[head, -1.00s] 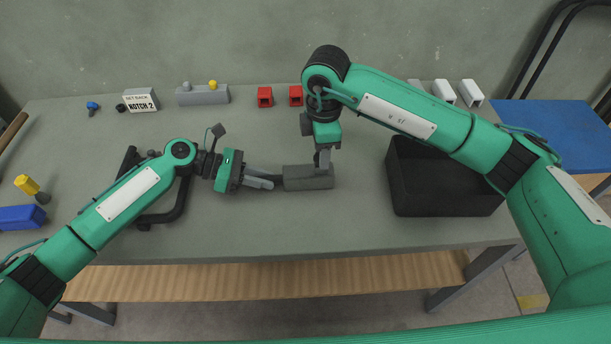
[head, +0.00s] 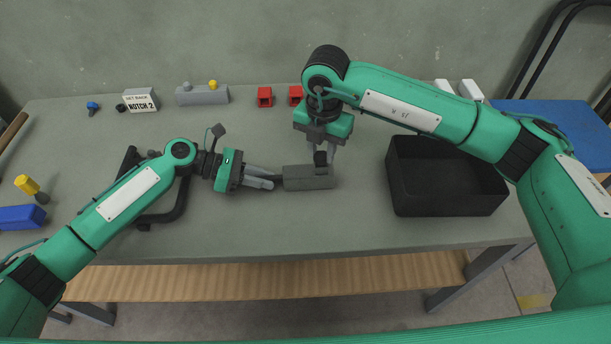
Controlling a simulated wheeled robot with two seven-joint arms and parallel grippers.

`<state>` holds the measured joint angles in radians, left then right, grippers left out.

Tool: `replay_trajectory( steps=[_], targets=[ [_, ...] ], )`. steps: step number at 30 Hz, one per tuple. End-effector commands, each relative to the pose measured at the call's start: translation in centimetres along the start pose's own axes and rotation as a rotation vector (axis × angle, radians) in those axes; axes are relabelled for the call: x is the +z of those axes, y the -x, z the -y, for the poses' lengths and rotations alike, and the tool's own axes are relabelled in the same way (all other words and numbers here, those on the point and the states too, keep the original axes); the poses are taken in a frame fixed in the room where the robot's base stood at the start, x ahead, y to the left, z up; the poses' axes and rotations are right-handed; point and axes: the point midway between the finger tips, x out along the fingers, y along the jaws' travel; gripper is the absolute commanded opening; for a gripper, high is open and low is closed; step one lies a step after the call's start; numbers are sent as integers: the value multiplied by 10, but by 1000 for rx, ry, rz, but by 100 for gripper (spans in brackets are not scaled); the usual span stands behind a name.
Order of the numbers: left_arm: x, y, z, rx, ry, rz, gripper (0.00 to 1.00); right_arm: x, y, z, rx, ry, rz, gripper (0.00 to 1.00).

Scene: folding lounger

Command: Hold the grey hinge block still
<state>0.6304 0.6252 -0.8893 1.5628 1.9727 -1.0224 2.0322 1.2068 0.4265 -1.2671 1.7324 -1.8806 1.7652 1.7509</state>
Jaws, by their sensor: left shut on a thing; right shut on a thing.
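The grey hinge block (head: 303,178) lies on the table near the middle. My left gripper (head: 272,182) comes in from the left, shut at the block's left end, where a short dark part sits between its fingertips. My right gripper (head: 325,158) points down from above at the block's right half. It is shut on a small dark knob (head: 320,158) that stands on top of the block. The fingers partly hide the knob, and its lower end cannot be made out.
A black open bin (head: 445,207) stands to the right, partly under my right arm. A dark frame piece (head: 165,217) lies behind my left forearm. A grey block with knobs (head: 203,96), a "NOTCH 2" sign (head: 141,101) and red blocks (head: 265,97) stand at the back. The front middle is clear.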

Motion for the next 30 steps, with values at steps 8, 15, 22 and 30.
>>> replay_trajectory(
  steps=[8,15,22,30],
  targets=[
    [-1,0,0,-1,1,-1,0,1,0,0,1,509,2,6],
    [-1,0,0,-1,1,-1,0,0,6,0,1,502,1,6],
    [-1,0,0,-1,1,-1,0,0,17,0,3,501,2,6],
    [-1,0,0,-1,1,-1,0,0,30,0,1,502,0,6]
  ],
)
